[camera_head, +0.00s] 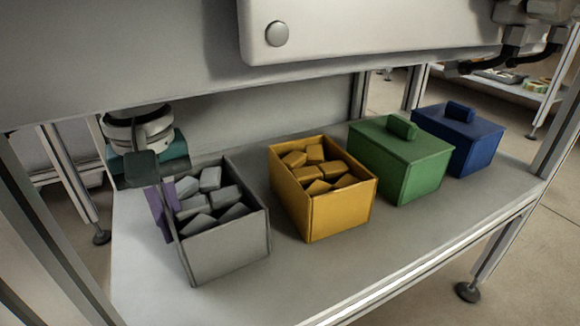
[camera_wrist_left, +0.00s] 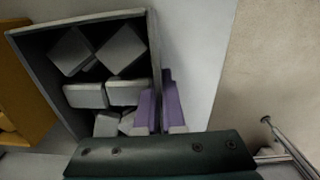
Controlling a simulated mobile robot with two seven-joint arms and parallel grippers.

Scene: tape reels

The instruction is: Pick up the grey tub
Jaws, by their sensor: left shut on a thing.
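The grey tub (camera_head: 232,250) is an open box full of grey blocks and stands at the left of the shelf. Its open top and blocks also show in the wrist view, with its side wall (camera_wrist_left: 154,50) running down to my fingers. My left gripper (camera_head: 162,208) has purple fingers and is at the tub's left wall. In the wrist view the fingers (camera_wrist_left: 160,108) straddle that wall, one inside and one outside, shut on it. The fingertips are partly hidden by the wall.
A yellow tub (camera_head: 342,210) with yellow blocks stands right of the grey one. A lidded green box (camera_head: 425,172) and a lidded blue box (camera_head: 478,147) are farther right. A white panel (camera_head: 370,30) hangs above the shelf. Shelf surface (camera_head: 310,270) is bare in front.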

